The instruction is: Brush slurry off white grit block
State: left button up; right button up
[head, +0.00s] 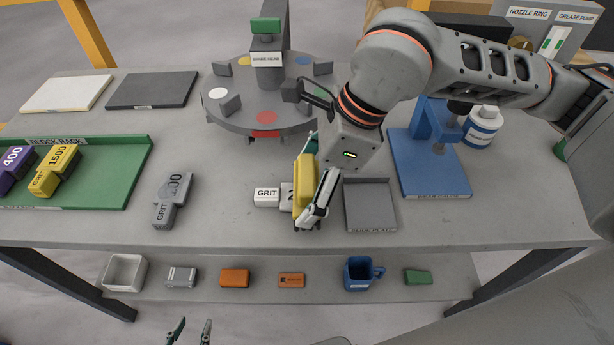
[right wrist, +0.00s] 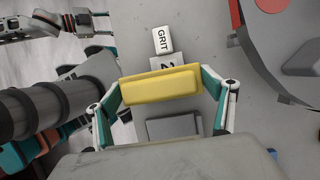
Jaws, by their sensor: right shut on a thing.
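The white grit block (head: 267,197) lies on the slab near its front middle, its end marked GRIT. A greyer raised part with a "2" is partly hidden behind a yellow bar-shaped thing (head: 304,188). In the right wrist view the white block (right wrist: 163,40) lies just beyond the yellow bar (right wrist: 160,85). My right gripper (head: 312,205) is shut on this yellow bar, one finger at each end. I see no bristles, and cannot tell whether bar and block touch. My left gripper (head: 191,332) is open and empty at the bottom edge, below the slab's front.
A grey grit block (head: 170,203) lies to the left, and a green block rack (head: 125,172) holds purple and yellow blocks. A grey plate (head: 370,207) and blue stand (head: 437,180) are to the right. A round turntable (head: 285,118) stands behind. A lower shelf (head: 330,282) holds several items.

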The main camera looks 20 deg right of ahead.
aim_at(311, 159)
jog(key=shift+w+d+f, duration=0.15)
jog(key=shift+w+d, duration=0.05)
jog(key=shift+w, duration=0.5)
jog(key=shift+w+d+b, duration=0.2)
jog(key=shift+w+b, duration=0.1)
jog(key=shift+w, duration=0.45)
jog(key=shift+r+p, duration=0.45)
jog(key=shift+r, duration=0.5)
